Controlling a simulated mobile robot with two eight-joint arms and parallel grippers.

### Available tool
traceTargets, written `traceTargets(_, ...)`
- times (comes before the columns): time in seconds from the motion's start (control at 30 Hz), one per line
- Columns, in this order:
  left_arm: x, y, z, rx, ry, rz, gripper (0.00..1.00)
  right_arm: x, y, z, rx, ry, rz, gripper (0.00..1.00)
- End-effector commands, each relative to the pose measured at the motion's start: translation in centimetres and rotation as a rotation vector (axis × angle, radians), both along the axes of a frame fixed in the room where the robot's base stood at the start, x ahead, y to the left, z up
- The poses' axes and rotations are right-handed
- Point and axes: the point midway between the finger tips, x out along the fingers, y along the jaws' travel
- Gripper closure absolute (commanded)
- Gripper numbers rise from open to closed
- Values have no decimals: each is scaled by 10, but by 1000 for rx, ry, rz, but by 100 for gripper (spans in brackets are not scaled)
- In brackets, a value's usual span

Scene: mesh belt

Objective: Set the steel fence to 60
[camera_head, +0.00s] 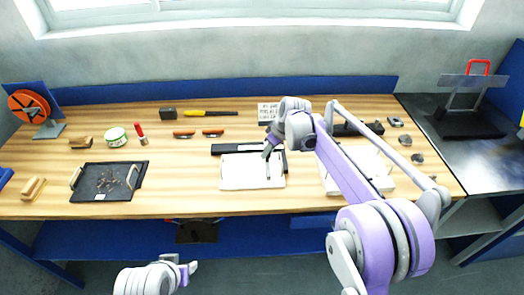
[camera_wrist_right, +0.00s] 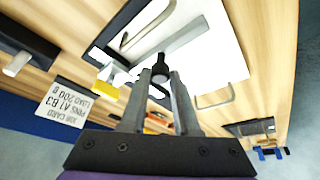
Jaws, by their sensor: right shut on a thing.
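A white board (camera_head: 240,176) with a black bar (camera_head: 230,148) along its back edge lies at the middle of the bench. A thin grey strip, apparently the steel fence (camera_head: 268,171), runs front to back across it. In the right wrist view, a grey bar (camera_wrist_right: 182,35) crosses the white board near a black knob (camera_wrist_right: 162,61). My right gripper (camera_head: 269,151) is at the back of the board, and its fingers (camera_wrist_right: 160,76) are shut on the knob. My left gripper (camera_head: 188,270) is off the bench at the front; its opening is unclear. Scale numbers are unreadable.
A black tray (camera_head: 95,190) stands at left, a second white board (camera_head: 375,180) at right, partly behind my right arm. A printed card (camera_head: 268,112) and hand tools (camera_head: 198,133) lie farther back. Bare wood lies left of the middle board.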

Motion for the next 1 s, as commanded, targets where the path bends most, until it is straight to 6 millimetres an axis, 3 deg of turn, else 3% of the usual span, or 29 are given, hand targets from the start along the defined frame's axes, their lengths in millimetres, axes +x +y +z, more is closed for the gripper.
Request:
traceTargets(0.13,0,0,0,0,0,0,50,0,0,0,-1,-1,0,100)
traceTargets(0.17,0,0,0,0,0,0,50,0,0,0,-1,-1,0,65)
traceTargets(0.3,0,0,0,0,0,0,50,0,0,0,-1,-1,0,40)
traceTargets(0.67,0,0,0,0,0,0,50,-1,0,4,0,0,0,40)
traceTargets(1.0,1,0,2,0,-1,0,50,-17,-16,59,1,1,-2,40)
